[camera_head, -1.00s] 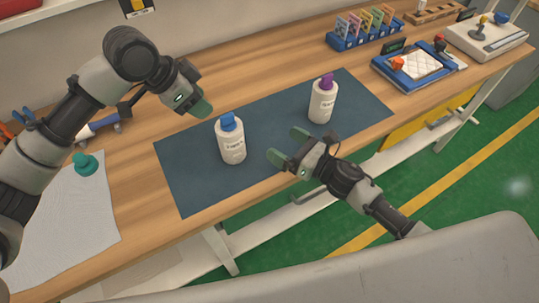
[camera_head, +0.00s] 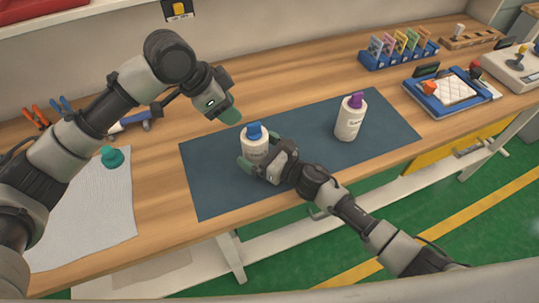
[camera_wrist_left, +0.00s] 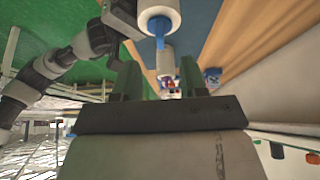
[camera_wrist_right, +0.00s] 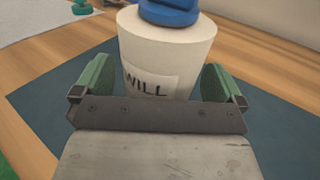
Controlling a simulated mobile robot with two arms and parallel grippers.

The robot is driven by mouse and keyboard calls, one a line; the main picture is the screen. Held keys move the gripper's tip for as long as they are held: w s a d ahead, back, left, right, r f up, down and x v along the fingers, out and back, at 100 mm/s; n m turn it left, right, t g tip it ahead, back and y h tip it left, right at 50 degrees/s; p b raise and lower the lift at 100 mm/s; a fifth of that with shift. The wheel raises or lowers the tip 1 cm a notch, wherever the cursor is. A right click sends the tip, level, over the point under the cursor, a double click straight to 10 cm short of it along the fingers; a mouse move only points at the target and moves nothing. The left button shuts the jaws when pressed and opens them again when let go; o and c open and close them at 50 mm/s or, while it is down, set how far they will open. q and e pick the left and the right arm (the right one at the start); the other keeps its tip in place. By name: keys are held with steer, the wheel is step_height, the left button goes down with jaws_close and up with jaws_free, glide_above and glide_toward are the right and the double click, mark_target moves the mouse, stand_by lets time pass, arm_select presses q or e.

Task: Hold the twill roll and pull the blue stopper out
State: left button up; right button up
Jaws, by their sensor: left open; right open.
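The twill roll (camera_head: 252,147) is a white upright bottle-shaped roll with a blue stopper (camera_head: 254,131) on top, standing on the dark mat (camera_head: 215,195). The blue stopper is partly cut off at the top of the right wrist view (camera_wrist_right: 170,12). My left gripper (camera_head: 229,108) is open and empty, above and behind the roll, near the stopper.
A second white roll with a purple stopper (camera_head: 350,118) stands to the right on the mat. A teal knob-like object (camera_head: 112,157) stands on a white cloth at left. A blue rack (camera_head: 400,52) and a blue tray (camera_head: 447,92) are at the right.

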steer(key=shift+w+a, duration=0.2)
